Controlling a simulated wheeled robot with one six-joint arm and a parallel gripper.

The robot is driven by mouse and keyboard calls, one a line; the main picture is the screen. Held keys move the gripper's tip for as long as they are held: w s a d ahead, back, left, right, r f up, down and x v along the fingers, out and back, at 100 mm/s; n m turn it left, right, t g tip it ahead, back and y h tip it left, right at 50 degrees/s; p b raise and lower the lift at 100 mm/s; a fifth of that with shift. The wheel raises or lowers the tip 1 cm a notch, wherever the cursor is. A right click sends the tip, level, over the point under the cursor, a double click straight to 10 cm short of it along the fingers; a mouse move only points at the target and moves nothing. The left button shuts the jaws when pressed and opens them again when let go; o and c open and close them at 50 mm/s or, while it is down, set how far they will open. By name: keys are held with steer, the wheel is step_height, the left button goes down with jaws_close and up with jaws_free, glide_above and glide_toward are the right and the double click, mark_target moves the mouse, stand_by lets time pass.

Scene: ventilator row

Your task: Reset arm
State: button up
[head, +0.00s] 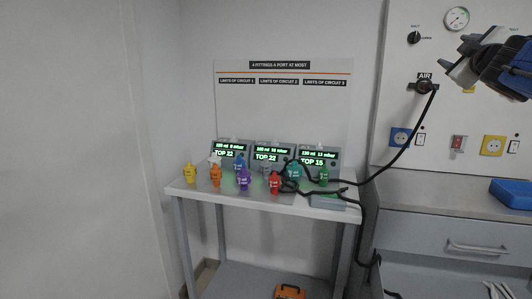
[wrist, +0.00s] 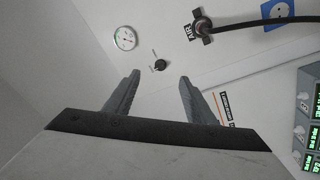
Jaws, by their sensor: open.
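My gripper (head: 462,64) is at the upper right of the head view, in front of the wall panel and well above the table. In the wrist view its two fingers (wrist: 155,98) stand apart with nothing between them. Beyond them are a round gauge (wrist: 125,38) and a black knob (wrist: 160,66) on the wall. The AIR outlet (head: 426,86) with a black hose plugged in is just below and left of my gripper in the head view. It also shows at the top of the wrist view (wrist: 202,27).
A white table (head: 335,213) holds three green-lit displays, several coloured fittings and part of the black hose (head: 407,140). A sign board (head: 280,110) stands behind. A grey counter (head: 440,201) with a blue tray (head: 512,192) is at right. An orange box (head: 289,292) is below.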

steer(key=s+a+f+m+g+y, duration=0.1)
steer(key=s+a+f+m+g, duration=0.45)
steer(key=f, duration=0.85)
steer(key=s+a+f+g+y, duration=0.1)
steer(key=s+a+f+g, duration=0.15)
steer(key=s+f, duration=0.8)
steer(key=s+a+f+m+g+y, duration=0.1)
steer(key=s+a+f+m+g, duration=0.25)
steer(key=f, duration=1.25)
steer(key=s+a+f+n+g+y, duration=0.1)
steer(key=s+a+f+g+y, duration=0.1)
steer(key=s+a+f, duration=0.6)
step_height(320, 180, down, 3)
steer(key=s, duration=0.2)
steer(key=shift+s+a+g, duration=0.35)
steer(key=shift+r, duration=0.15)
